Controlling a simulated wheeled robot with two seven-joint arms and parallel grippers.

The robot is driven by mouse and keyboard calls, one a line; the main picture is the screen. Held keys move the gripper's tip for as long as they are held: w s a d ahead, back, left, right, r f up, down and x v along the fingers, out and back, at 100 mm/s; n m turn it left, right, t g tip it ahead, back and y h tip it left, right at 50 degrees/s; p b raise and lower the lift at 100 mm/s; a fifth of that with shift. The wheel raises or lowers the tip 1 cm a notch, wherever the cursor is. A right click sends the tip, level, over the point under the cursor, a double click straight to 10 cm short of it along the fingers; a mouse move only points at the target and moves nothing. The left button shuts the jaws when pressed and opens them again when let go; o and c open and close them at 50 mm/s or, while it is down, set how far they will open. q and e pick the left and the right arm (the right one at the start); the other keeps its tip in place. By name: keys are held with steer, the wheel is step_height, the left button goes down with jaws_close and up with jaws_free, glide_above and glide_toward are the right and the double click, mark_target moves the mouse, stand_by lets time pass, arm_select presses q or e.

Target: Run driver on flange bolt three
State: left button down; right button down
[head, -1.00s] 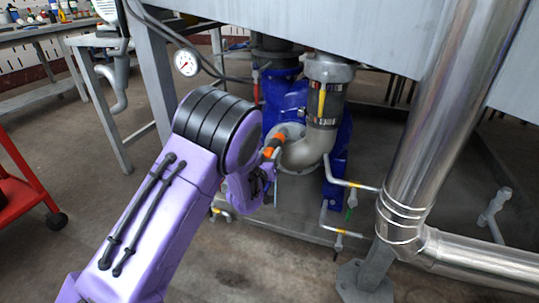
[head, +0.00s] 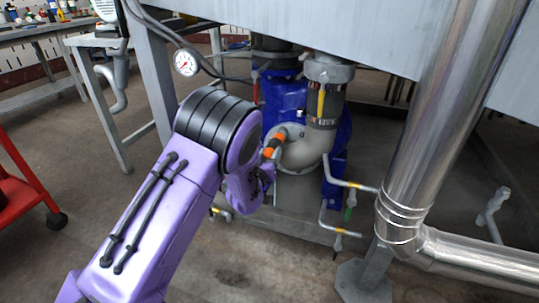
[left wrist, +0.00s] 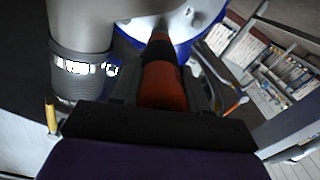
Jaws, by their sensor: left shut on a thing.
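My left gripper (head: 262,172) is shut on an orange and black driver (head: 273,146), beside the grey pipe elbow of the blue pump. In the left wrist view the driver (left wrist: 163,82) lies between the fingers (left wrist: 165,92). Its narrow end points away towards a bright round flange (left wrist: 182,22). The driver's tip is small and dark there, and I cannot tell whether it sits on a bolt. In the head view the flange area (head: 293,131) is partly hidden by the driver. I cannot tell the single bolts apart. My right gripper is not in view.
The grey elbow (head: 308,151) and blue pump (head: 286,98) stand close to the gripper. Thin valve pipes (head: 350,184) and a thick shiny pipe (head: 420,130) are to the right. A metal tank (head: 300,25) hangs above. A red cart (head: 22,185) is at the left.

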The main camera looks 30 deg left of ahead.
arm_select(q)
steer(key=shift+w+a+r, duration=0.1)
steer(key=shift+r, duration=0.05)
stand_by(0.4)
steer(key=shift+s+p, duration=0.3)
steer(key=shift+p, duration=0.05)
steer(key=shift+p+v, duration=0.4)
steer(key=shift+v, duration=1.05)
